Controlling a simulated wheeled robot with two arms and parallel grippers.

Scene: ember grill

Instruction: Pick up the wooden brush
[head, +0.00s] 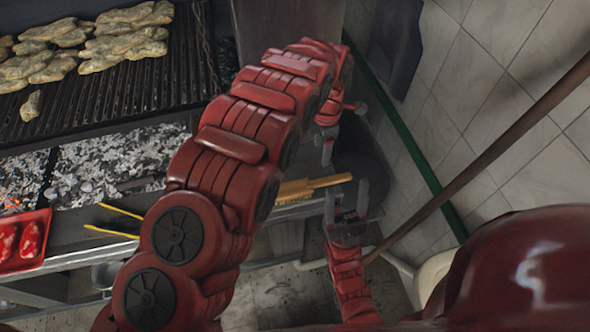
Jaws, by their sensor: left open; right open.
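The wooden brush (315,184), a tan piece with a yellowish part, lies at the right end of the grey ledge in front of the grill. My red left arm hides part of the area beside it. My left gripper (343,130) is open and empty, above and beyond the brush near the dark round shape at the wall side.
A grill grate (140,75) with several pieces of meat (125,45) is at upper left above ashy coals (115,160). Yellow tongs (112,231) and a red tray (42,228) lie on the ledge. A long brown pole (480,165) and green pole (415,155) stand by the tiled wall.

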